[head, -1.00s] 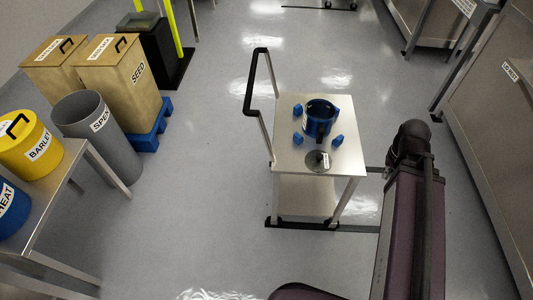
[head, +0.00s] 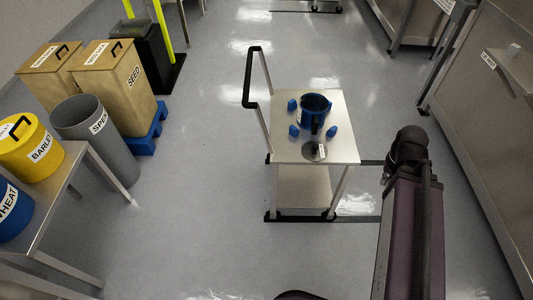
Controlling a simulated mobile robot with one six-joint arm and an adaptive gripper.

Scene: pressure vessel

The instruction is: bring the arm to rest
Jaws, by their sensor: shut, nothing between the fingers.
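My own purple arm link or column with a black joint on top (head: 408,150) stands at the right of the head view. A small dark piece of my own body shows at the bottom edge. My gripper is not in view, so its place cannot be told. The steel cart (head: 347,146) stands left of my arm in the picture. On it are a blue pot-like vessel (head: 313,108), several small blue pieces (head: 331,132) around it, and a dark round disc (head: 310,152) with a white label.
At the left, a steel table (head: 75,160) bears yellow and blue labelled bins. A grey bin (head: 85,125), wooden boxes (head: 118,85) on a blue pallet and a black bin (head: 150,45) stand beyond. Steel cabinets (head: 470,110) line the right. The floor left of the cart is clear.

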